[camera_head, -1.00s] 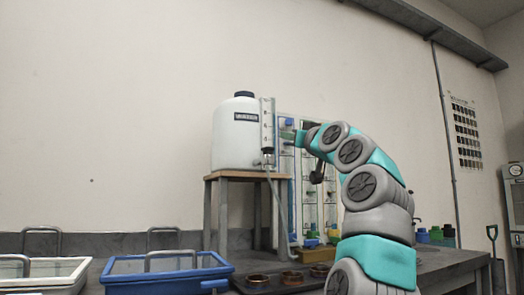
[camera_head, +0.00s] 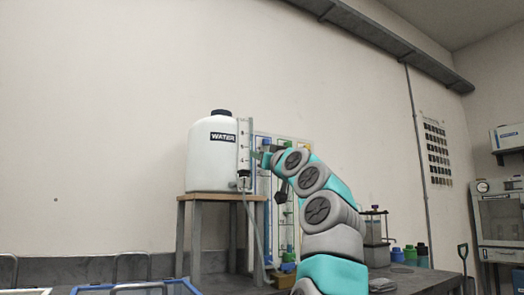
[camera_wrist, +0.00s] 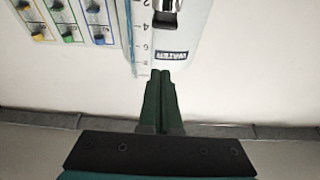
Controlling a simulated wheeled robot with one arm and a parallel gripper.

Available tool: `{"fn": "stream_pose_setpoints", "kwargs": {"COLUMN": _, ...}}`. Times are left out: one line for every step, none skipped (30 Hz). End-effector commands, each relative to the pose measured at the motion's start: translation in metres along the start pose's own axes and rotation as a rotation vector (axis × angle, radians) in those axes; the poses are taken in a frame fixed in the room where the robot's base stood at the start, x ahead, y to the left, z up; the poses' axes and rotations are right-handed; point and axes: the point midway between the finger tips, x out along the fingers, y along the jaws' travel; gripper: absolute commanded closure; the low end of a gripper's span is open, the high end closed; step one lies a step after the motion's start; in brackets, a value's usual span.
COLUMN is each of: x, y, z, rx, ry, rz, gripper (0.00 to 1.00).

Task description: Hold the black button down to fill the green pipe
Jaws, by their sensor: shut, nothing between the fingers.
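A white water tank (camera_head: 212,155) stands on a wooden-topped stand. It also shows in the wrist view (camera_wrist: 196,28). I cannot tell whether this is the black button.
Coloured knobs (camera_wrist: 68,34) line the panel at left in the wrist view. A blue-rimmed tray (camera_head: 180,286) is at lower left. Several coloured bottles (camera_head: 410,254) stand on the bench at right. The wall left of the tank is bare.

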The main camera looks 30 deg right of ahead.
Motion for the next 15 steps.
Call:
{"fn": "stream_pose_setpoints", "kwargs": {"x": 0.012, "y": 0.002, "z": -0.005, "rx": 0.001, "ry": -0.003, "rz": 0.002, "gripper": 1.00}}
{"fn": "stream_pose_setpoints", "kwargs": {"x": 0.016, "y": 0.002, "z": -0.005, "rx": 0.000, "ry": -0.003, "rz": 0.003, "gripper": 1.00}}
{"fn": "stream_pose_setpoints", "kwargs": {"x": 0.022, "y": 0.002, "z": -0.004, "rx": 0.000, "ry": -0.003, "rz": 0.003, "gripper": 1.00}}
{"fn": "stream_pose_setpoints", "kwargs": {"x": 0.026, "y": 0.001, "z": -0.004, "rx": 0.000, "ry": -0.003, "rz": 0.002, "gripper": 1.00}}
{"fn": "stream_pose_setpoints", "kwargs": {"x": 0.030, "y": 0.001, "z": -0.003, "rx": 0.000, "ry": -0.004, "rz": 0.001, "gripper": 1.00}}
{"fn": "stream_pose_setpoints", "kwargs": {"x": 0.035, "y": 0.001, "z": -0.002, "rx": 0.000, "ry": -0.005, "rz": 0.002, "gripper": 1.00}}
{"fn": "stream_pose_setpoints", "kwargs": {"x": 0.038, "y": 0.001, "z": -0.001, "rx": 0.000, "ry": -0.006, "rz": 0.001, "gripper": 1.00}}
{"fn": "stream_pose_setpoints", "kwargs": {"x": 0.041, "y": 0.001, "z": -0.001, "rx": -0.001, "ry": -0.006, "rz": 0.001, "gripper": 1.00}}
{"fn": "stream_pose_setpoints", "kwargs": {"x": 0.045, "y": 0.000, "z": -0.001, "rx": 0.000, "ry": -0.006, "rz": 0.000, "gripper": 1.00}}
{"fn": "stream_pose_setpoints", "kwargs": {"x": 0.048, "y": 0.000, "z": -0.001, "rx": 0.000, "ry": -0.006, "rz": -0.001, "gripper": 1.00}}
{"fn": "stream_pose_setpoints", "kwargs": {"x": 0.050, "y": 0.000, "z": -0.001, "rx": 0.000, "ry": -0.005, "rz": -0.001, "gripper": 1.00}}
{"fn": "stream_pose_setpoints", "kwargs": {"x": 0.054, "y": 0.000, "z": -0.001, "rx": 0.000, "ry": -0.005, "rz": 0.000, "gripper": 1.00}}
{"fn": "stream_pose_setpoints", "kwargs": {"x": 0.056, "y": 0.001, "z": -0.002, "rx": 0.000, "ry": -0.004, "rz": 0.001, "gripper": 1.00}}
{"fn": "stream_pose_setpoints", "kwargs": {"x": 0.059, "y": 0.001, "z": -0.002, "rx": 0.000, "ry": -0.004, "rz": 0.002, "gripper": 1.00}}
{"fn": "stream_pose_setpoints", "kwargs": {"x": 0.054, "y": 0.000, "z": 0.008, "rx": 0.001, "ry": -0.002, "rz": 0.000, "gripper": 1.00}}
